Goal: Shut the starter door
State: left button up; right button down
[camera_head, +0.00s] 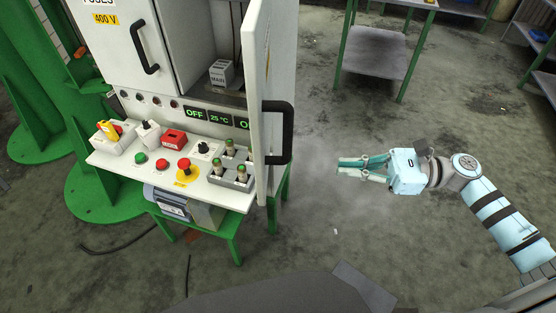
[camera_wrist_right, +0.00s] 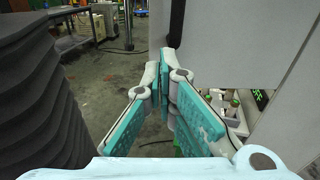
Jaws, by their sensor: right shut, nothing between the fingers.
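The starter door (camera_head: 256,95) is a pale panel with a black handle (camera_head: 287,133). It stands open, swung out toward the viewer at the right side of the white cabinet, with the compartment behind it showing. My right gripper (camera_head: 345,166) is shut and empty, to the right of the door and apart from its handle in the head view. In the right wrist view the closed fingertips (camera_wrist_right: 167,55) point toward a large pale panel (camera_wrist_right: 230,45), probably the door. Whether they touch it I cannot tell. My left gripper is not in view.
Below the door is a control panel (camera_head: 140,168) with buttons, an emergency stop (camera_head: 184,164) and a grey holder (camera_head: 233,173) with several fuse-like parts. A fuses door (camera_head: 135,45) with a handle is at the left.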

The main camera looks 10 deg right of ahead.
notch_tip(320, 180, up, 2)
jog(key=y, duration=0.1)
send_near(263, 164)
jog(key=x, duration=0.7)
jog(key=shift+w+p, duration=0.1)
jog(key=shift+p, duration=0.2)
